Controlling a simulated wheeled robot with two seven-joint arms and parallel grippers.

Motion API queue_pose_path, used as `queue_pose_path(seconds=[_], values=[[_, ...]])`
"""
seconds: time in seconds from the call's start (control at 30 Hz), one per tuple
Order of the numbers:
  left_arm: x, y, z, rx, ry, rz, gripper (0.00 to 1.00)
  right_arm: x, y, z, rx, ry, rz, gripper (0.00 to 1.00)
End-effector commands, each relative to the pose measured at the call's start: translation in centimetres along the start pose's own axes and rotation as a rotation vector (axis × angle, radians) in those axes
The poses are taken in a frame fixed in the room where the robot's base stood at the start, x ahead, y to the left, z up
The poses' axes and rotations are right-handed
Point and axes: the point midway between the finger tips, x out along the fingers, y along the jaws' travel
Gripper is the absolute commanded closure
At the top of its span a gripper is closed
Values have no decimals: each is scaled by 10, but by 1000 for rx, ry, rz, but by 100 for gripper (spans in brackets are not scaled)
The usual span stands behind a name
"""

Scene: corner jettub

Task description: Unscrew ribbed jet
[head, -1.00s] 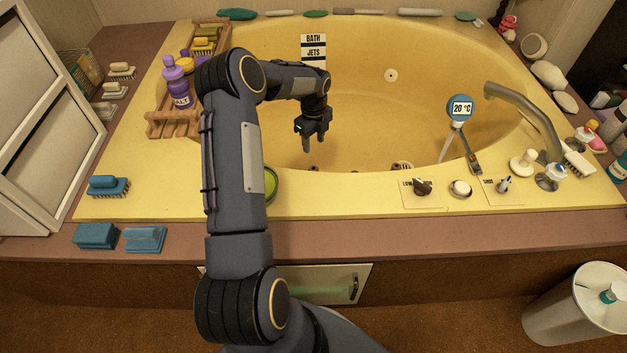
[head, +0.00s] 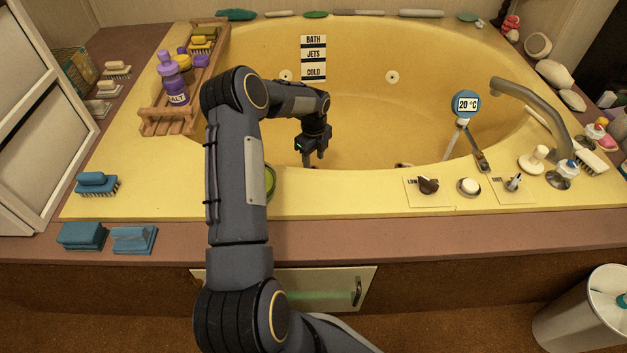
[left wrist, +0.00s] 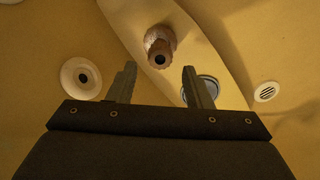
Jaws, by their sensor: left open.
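The ribbed jet (left wrist: 160,46) is a brownish, ridged round fitting with a dark centre hole, in the upper middle of the left wrist view. It lies beyond the fingertips, in line with the space between them, with no finger touching it. My left gripper (left wrist: 158,72) is open and empty. In the head view the left gripper (head: 314,160) hangs inside the yellow tub (head: 430,110), fingers pointing down. I cannot make out the ribbed jet in the head view. My right gripper is not in view.
A smooth pale jet (left wrist: 81,78) sits left of the fingers, a round metal-rimmed fitting (left wrist: 206,88) behind the right finger, and a slotted grille (left wrist: 266,91) further right.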

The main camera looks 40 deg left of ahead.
Motion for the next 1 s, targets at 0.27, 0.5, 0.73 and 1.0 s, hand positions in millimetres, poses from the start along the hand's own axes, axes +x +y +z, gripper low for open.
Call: queue_pose_path(seconds=[0.27, 0.5, 0.73, 1.0], values=[[25, 0, 0, 0, 1, 0, 55, 11, 5, 6, 0, 0, 0, 64], [38, 0, 0, 0, 0, 0, 55, 17, 8, 8, 0, 0, 0, 64], [42, 0, 0, 0, 0, -1, 55, 18, 8, 9, 0, 0, 0, 64], [42, 0, 0, 0, 0, 0, 58, 18, 8, 9, 0, 0, 0, 64]])
